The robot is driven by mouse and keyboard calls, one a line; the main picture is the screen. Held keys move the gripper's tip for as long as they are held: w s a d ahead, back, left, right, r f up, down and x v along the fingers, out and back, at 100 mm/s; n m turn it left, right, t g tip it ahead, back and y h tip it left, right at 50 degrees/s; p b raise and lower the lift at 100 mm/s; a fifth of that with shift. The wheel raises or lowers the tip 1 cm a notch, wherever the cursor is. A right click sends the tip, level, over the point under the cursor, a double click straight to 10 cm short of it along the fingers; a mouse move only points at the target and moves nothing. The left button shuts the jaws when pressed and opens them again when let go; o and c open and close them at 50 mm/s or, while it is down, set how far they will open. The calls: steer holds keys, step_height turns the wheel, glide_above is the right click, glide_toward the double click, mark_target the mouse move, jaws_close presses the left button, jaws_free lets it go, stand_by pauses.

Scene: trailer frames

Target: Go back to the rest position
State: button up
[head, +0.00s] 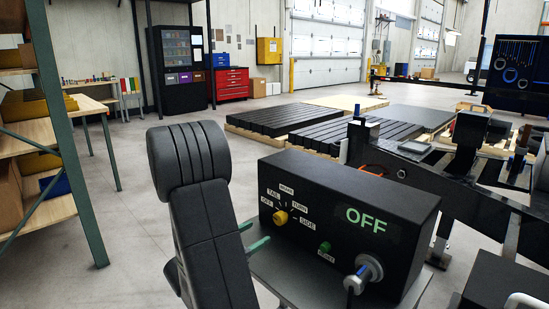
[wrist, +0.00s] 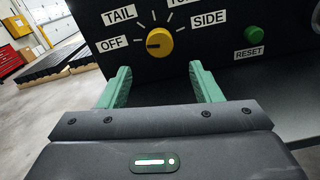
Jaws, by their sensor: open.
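My gripper (wrist: 162,88) is open and empty in the wrist view, its two green fingers spread apart, pointing at the front of a black control box. In the head view my gripper (head: 252,236) is partly hidden behind my dark arm, with green fingertips just left of the box. The control box (head: 330,190) has a yellow knob (head: 281,217), also seen in the wrist view (wrist: 159,42), with its mark pointing left toward OFF. A green RESET button (head: 325,247) sits right of the knob. The box display (head: 366,219) reads OFF in green. The fingers do not grip the knob.
The box stands on a grey plate by a black trailer frame (head: 420,178). A metal shelf rack (head: 68,130) stands at the left. Stacked dark beams (head: 275,118) lie behind. Open concrete floor (head: 125,195) shows between the rack and my arm.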

mark_target(277, 220)
steer(key=x, duration=0.9)
steer(key=v, duration=1.4)
steer(key=x, duration=1.3)
steer(key=shift+w+d, duration=0.15)
steer(key=shift+d, duration=0.1)
steer(key=shift+w+d+f+b, duration=0.15)
steer(key=shift+w+f+b, duration=0.1)
steer(key=shift+b, duration=0.25)
steer(key=m+b, duration=0.1)
steer(key=m, duration=0.3)
steer(key=shift+r, duration=0.15)
steer(key=m+b, duration=0.1)
steer(key=m, duration=0.3)
steer(key=shift+r, duration=0.1)
steer(key=shift+v, duration=3.45)
steer(key=shift+r, duration=0.1)
